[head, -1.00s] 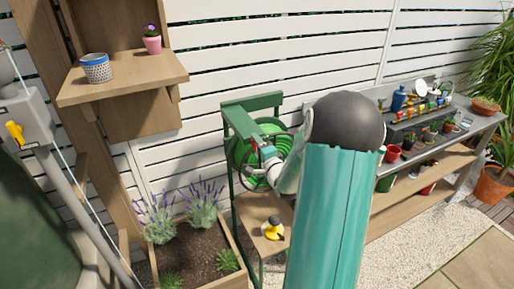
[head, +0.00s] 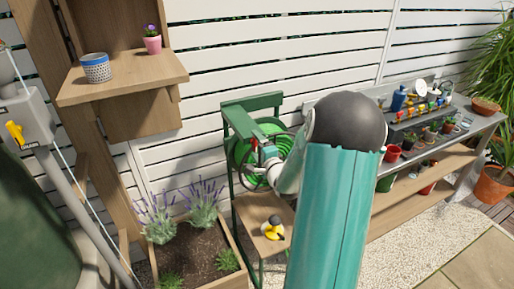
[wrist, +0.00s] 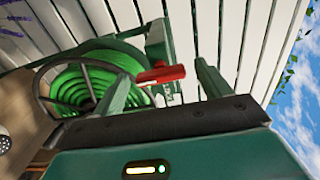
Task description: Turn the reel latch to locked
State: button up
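The green hose reel (head: 243,155) hangs in a green frame against the white fence. Its coiled hose (wrist: 72,88) fills the left of the wrist view. The red reel latch (wrist: 161,74) sticks out sideways from the green frame, near a small marked plate that I cannot read. My gripper (wrist: 164,86) is open, with one finger on each side of the latch in the picture. I cannot tell whether either finger touches it. In the head view my gripper (head: 262,160) is at the front right of the reel, and my arm hides the area to its right.
A lavender planter (head: 236,255) is at the left. A potting bench (head: 455,148) with pots and tools is at the right. A curved dark bar (wrist: 38,88) crosses the reel.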

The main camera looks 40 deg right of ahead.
jog(key=shift+s, duration=0.1)
jog(key=v, duration=1.3)
jog(key=shift+s+a, duration=0.15)
jog(key=shift+s, duration=0.1)
jog(key=w+a+r+n+g, duration=0.2)
jog(key=a+r+n+g, duration=0.1)
jog(key=a+n, duration=0.25)
jog(key=w+a+r+n+g, duration=0.3)
jog(key=a+n, duration=0.2)
jog(key=a, duration=0.1)
jog(key=s+a+r+n+g+y, duration=0.2)
jog(key=s+a+n, duration=0.3)
jog(key=a, duration=0.5)
jog(key=s+a+r+n+g+y, duration=0.3)
jog(key=s+a+n, duration=0.3)
jog(key=s+a, duration=0.4)
jog(key=shift+a+g, duration=0.35)
jog(key=shift+g, duration=0.05)
